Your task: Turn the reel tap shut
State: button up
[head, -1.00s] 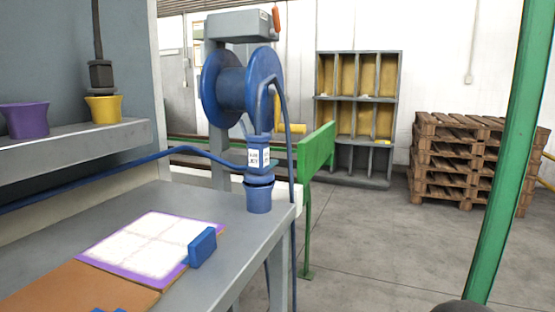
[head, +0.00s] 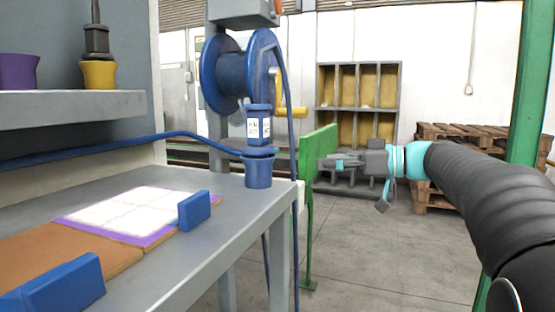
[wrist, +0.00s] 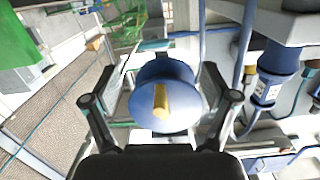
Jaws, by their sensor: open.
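The reel tap shows as a yellow lever (head: 294,112) to the right of the blue hose reel (head: 235,75), partly behind the hose. In the wrist view a yellow lever (wrist: 161,101) stands nearly upright across a round blue body (wrist: 183,85). My gripper (head: 322,163) reaches in from the right in the head view, lower than the lever and to its right. In the wrist view its two fingers (wrist: 158,72) are spread on either side of the blue body, with nothing held. The gap in depth to the lever is hard to judge.
A blue holder (head: 258,172) with a labelled blue unit (head: 258,128) stands at the bench corner. A green panel (head: 318,147) is close beside my gripper. A green post (head: 528,80) and stacked pallets (head: 445,133) are at right. Open floor (head: 350,250) lies below my arm.

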aim_at(276, 149)
jog(key=shift+n+y, duration=0.7)
jog(key=x, duration=0.4)
jog(key=w+r+x, duration=0.1)
jog(key=x, duration=0.8)
jog(key=shift+w+d+r, duration=0.2)
jog(key=shift+w+r, duration=0.05)
jog(key=shift+w, duration=0.2)
jog(key=c, duration=1.2)
